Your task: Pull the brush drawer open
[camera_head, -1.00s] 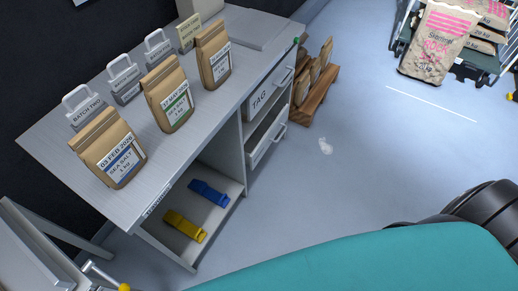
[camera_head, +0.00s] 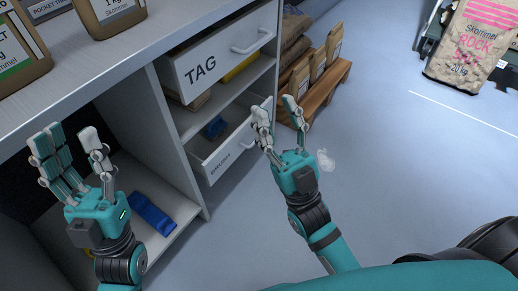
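The brush drawer (camera_head: 228,157) is the lower drawer of the white cabinet, with BRUSH on its grey front. The drawer's inside shows above the front, with a blue thing (camera_head: 215,128) in it. The drawer looks partly open. Its pale handle (camera_head: 247,143) is at the right part of the front, partly hidden by my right gripper. My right gripper (camera_head: 279,112) is open, fingers up, close beside the handle; I cannot tell whether it touches. My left gripper (camera_head: 72,150) is open and empty in front of the open lower shelf on the left.
The TAG drawer (camera_head: 222,62) is above, with its own handle. A blue clip (camera_head: 152,213) lies on the lower shelf. Paper bags stand on a wooden pallet (camera_head: 318,98) right of the cabinet. Bags stand on the worktop (camera_head: 105,68).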

